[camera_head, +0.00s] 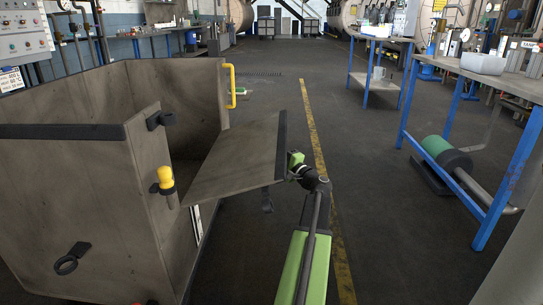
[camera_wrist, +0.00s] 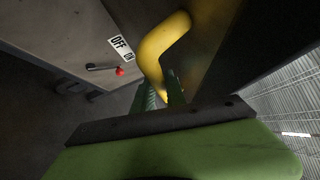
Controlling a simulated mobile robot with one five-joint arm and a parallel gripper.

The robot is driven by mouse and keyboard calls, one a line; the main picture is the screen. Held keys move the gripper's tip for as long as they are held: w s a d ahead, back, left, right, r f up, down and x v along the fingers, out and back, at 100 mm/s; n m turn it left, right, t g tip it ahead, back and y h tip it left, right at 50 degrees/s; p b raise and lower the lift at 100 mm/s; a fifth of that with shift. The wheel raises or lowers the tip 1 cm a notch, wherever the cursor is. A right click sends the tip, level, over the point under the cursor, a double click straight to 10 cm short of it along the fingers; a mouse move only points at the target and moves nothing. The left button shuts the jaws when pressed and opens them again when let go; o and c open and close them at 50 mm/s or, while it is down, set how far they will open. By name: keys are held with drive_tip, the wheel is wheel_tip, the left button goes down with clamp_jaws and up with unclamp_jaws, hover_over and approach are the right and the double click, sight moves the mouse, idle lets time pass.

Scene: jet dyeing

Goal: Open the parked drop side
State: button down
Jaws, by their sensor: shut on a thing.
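The drop side (camera_head: 235,160) is a grey panel on the right side of a grey, open-topped cart (camera_head: 75,185). It leans outward from the cart, partly lowered, with a dark strip along its outer edge. My gripper (camera_head: 294,160) is at that outer edge. In the wrist view my gripper (camera_wrist: 164,95) is shut on a bent yellow handle (camera_wrist: 165,45). In the head view this handle is hidden behind the panel and gripper. A yellow knob (camera_head: 166,178) sits on the cart's near corner post.
Another yellow handle (camera_head: 232,86) is on the cart's far end. A blue-legged table (camera_head: 490,80) stands at right, with a green and black motor (camera_head: 445,155) under it. The dark floor between is clear, crossed by a yellow line (camera_head: 318,140). The wrist view shows a red-tipped lever (camera_wrist: 119,71) beside an OFF/ON label.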

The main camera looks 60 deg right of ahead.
drive_tip(key=shift+s+d, duration=0.1)
drive_tip(key=shift+d, duration=0.05)
drive_tip(key=c, duration=1.4)
unclamp_jaws()
drive_tip(key=shift+o, duration=0.2)
drive_tip(key=b+v, duration=0.1)
drive_tip(key=v, duration=0.6)
drive_tip(key=shift+s, duration=0.25)
drive_tip(key=shift+c, duration=0.6)
